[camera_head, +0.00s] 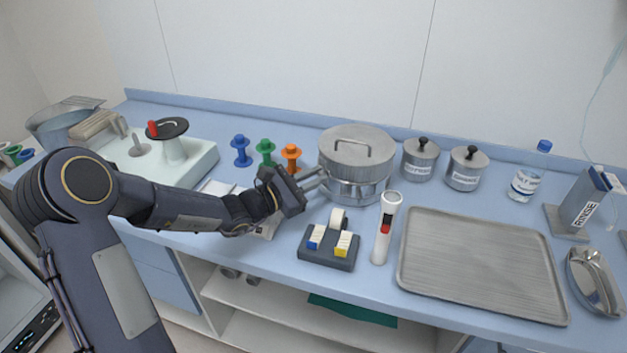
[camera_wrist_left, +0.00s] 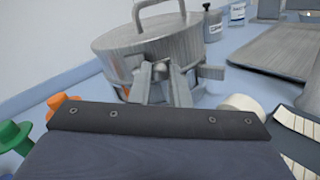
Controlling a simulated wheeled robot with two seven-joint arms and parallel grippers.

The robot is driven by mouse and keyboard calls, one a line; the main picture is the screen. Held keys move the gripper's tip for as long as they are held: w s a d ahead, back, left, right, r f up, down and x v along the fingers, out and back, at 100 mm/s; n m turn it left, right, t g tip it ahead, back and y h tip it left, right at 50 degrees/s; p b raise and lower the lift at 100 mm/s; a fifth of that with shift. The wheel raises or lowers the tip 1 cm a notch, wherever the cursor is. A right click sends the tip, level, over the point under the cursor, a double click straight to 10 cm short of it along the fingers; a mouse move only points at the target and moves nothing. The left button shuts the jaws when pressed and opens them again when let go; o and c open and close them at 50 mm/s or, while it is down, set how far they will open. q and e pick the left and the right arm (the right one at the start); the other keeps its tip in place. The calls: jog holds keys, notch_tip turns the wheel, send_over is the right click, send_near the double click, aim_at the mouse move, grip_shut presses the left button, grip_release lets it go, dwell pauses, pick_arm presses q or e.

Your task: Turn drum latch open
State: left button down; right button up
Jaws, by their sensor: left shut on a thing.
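The metal drum (camera_head: 357,165) stands at the back middle of the blue counter, its lid on and a bar handle on top. It also shows in the left wrist view (camera_wrist_left: 150,45), filling the upper middle. My left gripper (camera_head: 316,180) reaches in from the left to the drum's front left side. In the left wrist view its fingers (camera_wrist_left: 172,84) are closed on the grey latch (camera_wrist_left: 207,72) at the drum's side, below the lid rim. The fingers hide much of the latch, so its exact angle is unclear. My right gripper is in neither view.
Blue, green and orange spools (camera_head: 265,152) stand left of the drum. A dark tape block (camera_head: 328,250) and a white flashlight (camera_head: 385,228) stand in front. Two lidded canisters (camera_head: 420,160) stand to its right, and a large metal tray (camera_head: 480,265) lies at front right.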

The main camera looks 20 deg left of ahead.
pick_arm(q)
jog(key=c, duration=1.4)
grip_release()
jog(key=shift+o, duration=0.2)
jog(key=v, duration=0.8)
jog(key=shift+b, duration=0.45)
jog(key=s+d+r+m+g+h+p, duration=0.1)
jog(key=s+d+r+m+g, duration=0.1)
jog(key=s+d+m+g, duration=0.35)
jog(key=s+d+r+m+g+p, duration=0.1)
jog(key=s+d+r+m+g, duration=0.15)
jog(key=s+m, duration=0.55)
jog(key=s+a+f+m+y, duration=0.2)
jog(key=s+a+m+y, duration=0.1)
jog(key=s, duration=0.4)
jog(key=s+a+f+m+y, duration=0.1)
jog(key=s+a+m+y, duration=0.2)
jog(key=s+m+y, duration=0.2)
jog(key=s+m+p, duration=0.1)
jog(key=s, duration=0.2)
jog(key=shift+f+m+g, duration=0.3)
jog(key=shift+f+m, duration=0.05)
